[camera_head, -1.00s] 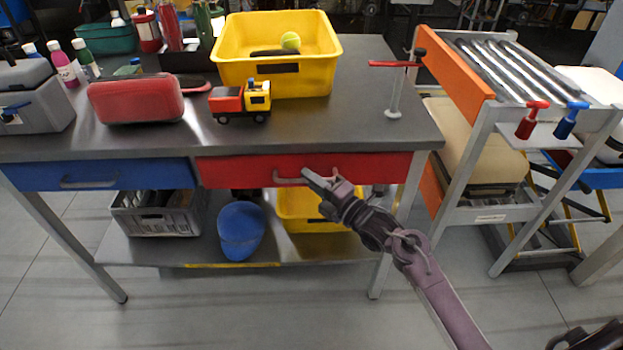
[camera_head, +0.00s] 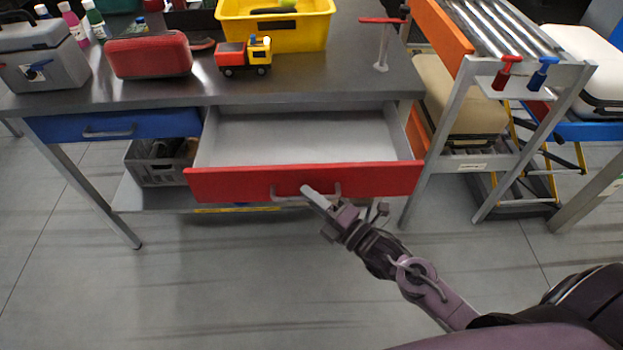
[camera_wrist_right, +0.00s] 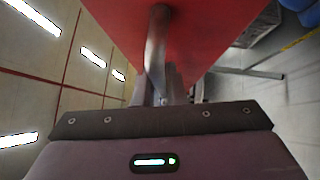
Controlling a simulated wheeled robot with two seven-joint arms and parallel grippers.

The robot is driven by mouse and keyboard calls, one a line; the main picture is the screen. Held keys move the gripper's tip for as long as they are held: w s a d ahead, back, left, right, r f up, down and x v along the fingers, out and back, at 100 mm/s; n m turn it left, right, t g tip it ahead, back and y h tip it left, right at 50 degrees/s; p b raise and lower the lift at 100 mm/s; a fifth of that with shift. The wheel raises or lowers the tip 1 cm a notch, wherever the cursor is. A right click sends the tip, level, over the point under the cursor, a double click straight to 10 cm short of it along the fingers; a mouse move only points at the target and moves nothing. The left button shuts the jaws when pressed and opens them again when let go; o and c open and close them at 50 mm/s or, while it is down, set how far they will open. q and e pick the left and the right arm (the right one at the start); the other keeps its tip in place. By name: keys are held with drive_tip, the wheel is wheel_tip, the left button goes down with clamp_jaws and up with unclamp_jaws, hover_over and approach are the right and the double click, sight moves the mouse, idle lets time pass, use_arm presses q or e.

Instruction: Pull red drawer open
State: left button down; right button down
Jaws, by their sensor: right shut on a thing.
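The red drawer (camera_head: 230,187) is pulled well out from the table in the head view, and its grey inside looks empty. Its metal bar handle (camera_head: 290,198) is on the middle of the red front. My right gripper (camera_head: 318,196) is shut on the handle at its right part. In the right wrist view the red front (camera_wrist_right: 205,35) fills the top, and the handle (camera_wrist_right: 158,50) runs down between the fingers of my right gripper (camera_wrist_right: 160,95). My left gripper is not in view.
The blue drawer (camera_head: 75,126) at left is closed. On the table (camera_head: 160,90) stand a toy truck (camera_head: 243,56), a red case (camera_head: 150,55) and a yellow bin (camera_head: 290,32). A roller conveyor (camera_head: 460,100) stands close at right. The floor in front is clear.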

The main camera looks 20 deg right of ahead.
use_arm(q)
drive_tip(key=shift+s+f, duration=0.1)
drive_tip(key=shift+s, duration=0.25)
use_arm(e)
drive_tip(key=shift+s+a, duration=0.1)
drive_tip(key=shift+s, duration=0.4)
drive_tip(key=c, duration=1.5)
unclamp_jaws()
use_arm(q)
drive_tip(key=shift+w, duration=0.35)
use_arm(e)
drive_tip(key=v, duration=0.7)
drive_tip(key=shift+s+d, duration=0.2)
drive_tip(key=shift+s, duration=0.15)
